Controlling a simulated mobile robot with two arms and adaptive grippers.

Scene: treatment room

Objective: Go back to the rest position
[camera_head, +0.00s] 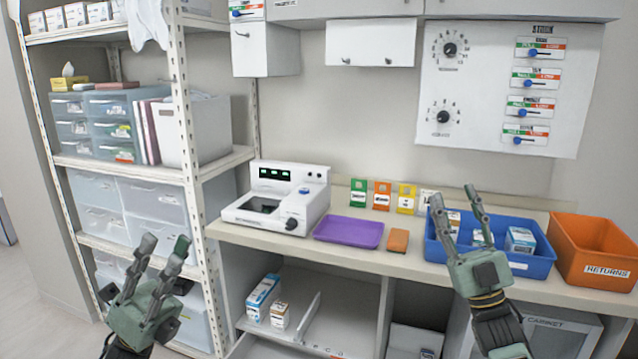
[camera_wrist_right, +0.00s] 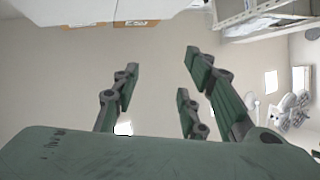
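My left gripper (camera_head: 160,262) is at the lower left in the head view, in front of the shelf rack. Its fingers are spread and nothing is between them. My right gripper (camera_head: 457,208) is raised in front of the counter and partly covers the blue bin (camera_head: 530,268). Its fingers point up and are spread apart. In the right wrist view the right gripper (camera_wrist_right: 160,85) shows open green-padded fingers with nothing between them.
The counter (camera_head: 360,262) holds a white device (camera_head: 280,198), a purple tray (camera_head: 349,232), an orange block (camera_head: 398,240), the blue bin with boxes, and an orange returns bin (camera_head: 598,250). A shelf rack (camera_head: 185,120) stands at left. A control panel (camera_head: 505,85) hangs on the wall.

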